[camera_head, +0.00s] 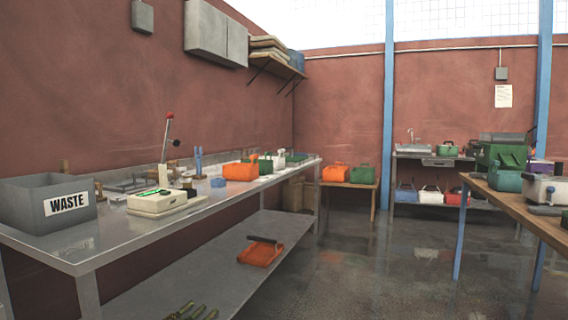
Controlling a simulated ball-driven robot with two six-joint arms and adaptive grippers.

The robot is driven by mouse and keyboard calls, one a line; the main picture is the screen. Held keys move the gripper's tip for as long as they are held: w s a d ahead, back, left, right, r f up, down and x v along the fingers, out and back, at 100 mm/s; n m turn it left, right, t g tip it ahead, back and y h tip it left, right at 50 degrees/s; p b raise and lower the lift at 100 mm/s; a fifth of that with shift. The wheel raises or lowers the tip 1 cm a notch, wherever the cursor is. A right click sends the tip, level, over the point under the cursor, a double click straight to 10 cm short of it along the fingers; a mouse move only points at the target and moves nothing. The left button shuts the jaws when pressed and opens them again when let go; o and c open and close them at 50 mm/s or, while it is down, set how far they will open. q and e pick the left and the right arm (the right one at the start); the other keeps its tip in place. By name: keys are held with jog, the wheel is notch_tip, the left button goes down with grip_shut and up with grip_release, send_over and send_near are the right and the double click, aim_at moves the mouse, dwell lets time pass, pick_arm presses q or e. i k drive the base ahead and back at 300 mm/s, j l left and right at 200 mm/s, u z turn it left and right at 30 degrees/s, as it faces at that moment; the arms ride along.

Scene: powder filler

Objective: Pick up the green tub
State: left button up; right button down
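Several green containers are in view, and I cannot tell which one is the task's tub. A green tub with a handle (363,175) stands on a small wooden table at the back, right of an orange one. Another green tub (447,149) stands on the back steel bench near the sink. A green tub (266,167) is partly hidden behind an orange tub on the long left bench. A teal-green tub (506,179) sits on the right table, in front of a larger green machine (502,152). Neither of my grippers is in view.
The long steel bench (95,247) along the left wall holds a grey WASTE bin (50,204), a cream scale (165,202) and an orange tub (240,171). An orange dustpan (261,253) lies on its lower shelf. The floor (390,275) between the benches is clear.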

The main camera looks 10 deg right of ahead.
aim_at(265, 166)
jog(key=i+l+z, duration=0.25)
jog(key=i, duration=0.6)
jog(key=i+z, duration=0.25)
jog(key=i, duration=0.55)
jog(key=i+u, duration=0.25)
jog(key=i, duration=0.25)
jog(key=i+l+u, duration=0.25)
jog(key=i, duration=0.25)
jog(key=i+l+u, duration=0.25)
jog(key=i, duration=0.25)
